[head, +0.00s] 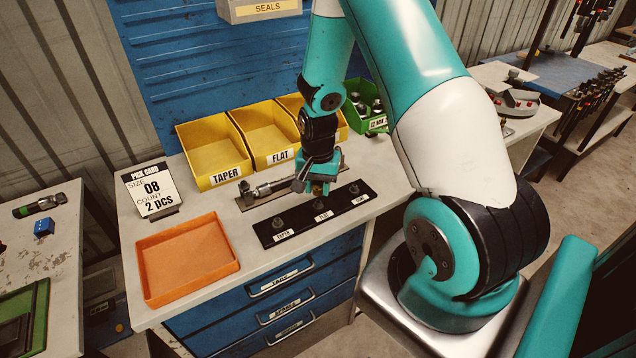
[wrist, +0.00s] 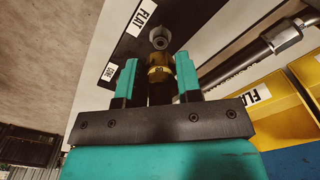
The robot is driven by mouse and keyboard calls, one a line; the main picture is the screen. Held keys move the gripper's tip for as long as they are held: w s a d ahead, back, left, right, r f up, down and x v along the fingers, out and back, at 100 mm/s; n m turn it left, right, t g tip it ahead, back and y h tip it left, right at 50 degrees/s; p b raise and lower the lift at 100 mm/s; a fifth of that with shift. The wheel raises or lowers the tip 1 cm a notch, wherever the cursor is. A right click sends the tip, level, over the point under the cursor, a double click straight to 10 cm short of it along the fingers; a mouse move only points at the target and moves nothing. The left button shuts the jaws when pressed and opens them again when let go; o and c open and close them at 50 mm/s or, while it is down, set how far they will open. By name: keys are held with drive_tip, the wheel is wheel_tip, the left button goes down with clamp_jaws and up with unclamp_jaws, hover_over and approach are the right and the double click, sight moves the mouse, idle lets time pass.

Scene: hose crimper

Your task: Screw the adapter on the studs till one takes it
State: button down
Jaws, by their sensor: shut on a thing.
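My gripper (head: 318,182) is shut on the brass adapter; in the wrist view, its two teal fingers (wrist: 158,78) stand on either side of the adapter (wrist: 158,62). The black stud plate (head: 262,229) lies on the bench with three studs, labelled in the head view; the left label reads TAPER and the middle one FLAT. The middle stud (head: 320,205) stands just below and in front of my gripper. In the wrist view, a grey stud (wrist: 160,38) beside the FLAT label appears just beyond the adapter. I cannot tell whether they touch.
A hose with metal end fittings (head: 268,188) lies behind the plate. Yellow bins (head: 214,155) and a green bin (head: 358,118) stand at the back. An orange tray (head: 187,258) and a pick card (head: 151,190) are at the left.

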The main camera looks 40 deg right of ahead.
sight(318, 202)
drive_tip(key=shift+f+b, duration=0.55)
drive_tip(key=shift+f, duration=0.55)
drive_tip(key=shift+f+b, duration=0.45)
drive_tip(key=shift+f, duration=0.25)
idle(0.8)
